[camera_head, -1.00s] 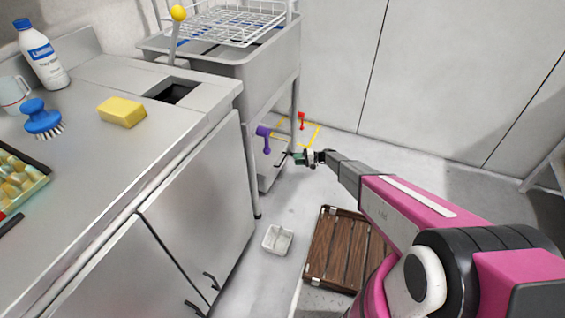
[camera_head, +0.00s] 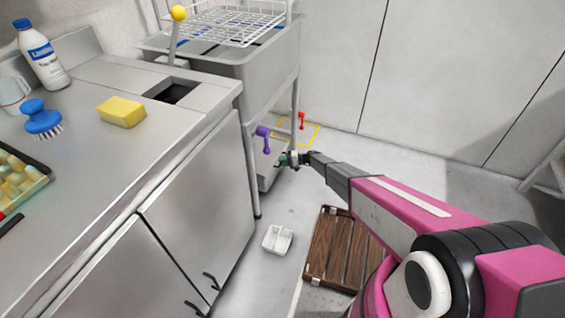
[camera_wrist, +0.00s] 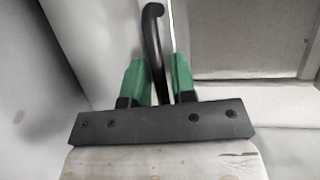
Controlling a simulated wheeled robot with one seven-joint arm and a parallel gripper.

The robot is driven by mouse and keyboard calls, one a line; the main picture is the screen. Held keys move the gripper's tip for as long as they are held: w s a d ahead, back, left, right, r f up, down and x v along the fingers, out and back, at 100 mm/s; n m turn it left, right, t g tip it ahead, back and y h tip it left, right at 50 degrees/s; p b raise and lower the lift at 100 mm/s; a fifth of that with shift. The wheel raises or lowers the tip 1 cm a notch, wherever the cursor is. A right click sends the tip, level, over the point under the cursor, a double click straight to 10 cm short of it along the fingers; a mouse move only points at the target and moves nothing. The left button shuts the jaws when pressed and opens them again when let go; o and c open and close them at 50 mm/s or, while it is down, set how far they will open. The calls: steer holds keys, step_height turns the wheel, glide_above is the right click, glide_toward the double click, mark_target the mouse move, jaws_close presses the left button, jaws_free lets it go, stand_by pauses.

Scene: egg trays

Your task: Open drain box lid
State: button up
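The grey drain box (camera_head: 268,176) stands on the floor under the sink stand, and its lid looks closed. My gripper (camera_head: 284,159) is at the box's upper right side in the head view and covers part of it. In the wrist view, a black curved handle (camera_wrist: 152,38) stands between the two green fingers of my gripper (camera_wrist: 160,76). The fingers are spread around the handle, with a narrow gap showing on the right. The handle appears close to the left finger; contact is unclear.
A purple-handled valve (camera_head: 264,138) hangs just above the box. A stand leg (camera_head: 296,108) is close to my gripper. A red-handled valve (camera_head: 301,120) is behind. A white tray (camera_head: 278,239) and a wooden slatted platform (camera_head: 340,250) lie on the floor in front.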

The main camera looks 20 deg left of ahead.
jaws_close()
steer(key=shift+r, duration=0.45)
steer(key=a+r+m+h, duration=0.1)
steer(key=a+r+h, duration=0.2)
steer(key=r, duration=0.7)
steer(key=w+a+r+m+h, duration=0.1)
steer(key=a+r+h, duration=0.3)
steer(key=a+r, duration=0.3)
steer(key=shift+r+t, duration=0.4)
steer(key=shift+r, duration=1.85)
steer(key=shift+o, duration=1.9)
jaws_free()
steer(key=shift+d, duration=0.1)
